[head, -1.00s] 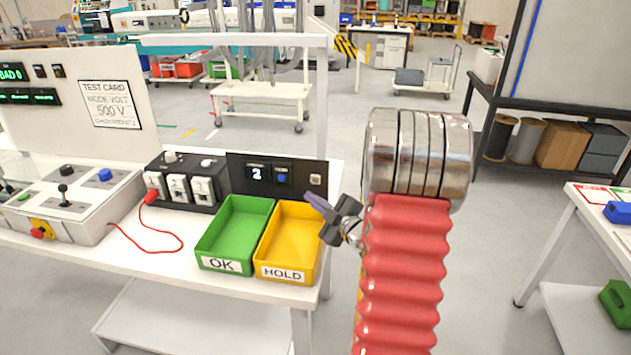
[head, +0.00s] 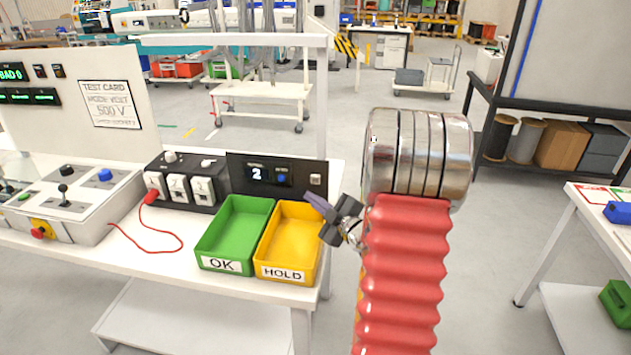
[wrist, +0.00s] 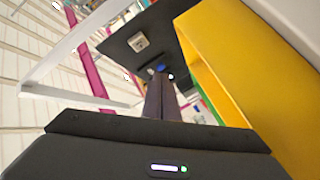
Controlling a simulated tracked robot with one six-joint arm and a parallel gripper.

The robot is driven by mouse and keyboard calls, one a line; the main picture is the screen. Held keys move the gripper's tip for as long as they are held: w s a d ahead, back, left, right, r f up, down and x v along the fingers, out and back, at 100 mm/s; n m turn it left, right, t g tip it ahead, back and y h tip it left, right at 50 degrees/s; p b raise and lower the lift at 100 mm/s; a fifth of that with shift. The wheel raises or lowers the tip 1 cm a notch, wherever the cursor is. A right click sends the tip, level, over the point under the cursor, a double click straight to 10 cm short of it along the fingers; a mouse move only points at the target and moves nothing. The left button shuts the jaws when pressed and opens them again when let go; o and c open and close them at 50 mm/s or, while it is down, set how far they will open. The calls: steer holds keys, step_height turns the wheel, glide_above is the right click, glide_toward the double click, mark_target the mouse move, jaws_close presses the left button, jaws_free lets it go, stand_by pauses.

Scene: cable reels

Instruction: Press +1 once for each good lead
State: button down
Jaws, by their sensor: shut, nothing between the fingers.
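A black counter panel (head: 238,171) stands upright behind the trays. Its small display (head: 257,174) reads 2. A blue button (head: 282,178) sits right of the display, and a pale square button (head: 315,180) sits at the panel's right end. Any +1 label is too small to read. My gripper (head: 313,200) is shut and empty, in front of the panel and above the yellow HOLD tray (head: 273,274). In the wrist view the shut fingers (wrist: 162,95) point toward the panel, with the blue button (wrist: 159,69) just beyond their tips. They appear apart from it.
The green OK tray (head: 212,250) stands left of the yellow one. A white frame post rises behind.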

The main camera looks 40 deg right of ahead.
mark_target(315, 179)
stand_by(0.5)
steer(key=shift+s+a+n+g, duration=0.15)
steer(key=shift+s+a+n, duration=0.3)
steer(key=shift+n, duration=2.7)
steer(key=shift+s+a+n+g, duration=0.1)
steer(key=shift+s+a+n, duration=0.35)
steer(key=shift+n, duration=2.65)
steer(key=shift+s+a+n+g, duration=0.2)
steer(key=shift+a+n, duration=0.45)
steer(key=shift+n, duration=2.5)
steer(key=w+d, duration=0.5)
steer(key=d, duration=0.2)
steer(key=shift+w, duration=0.2)
steer(key=shift+w+d, duration=0.1)
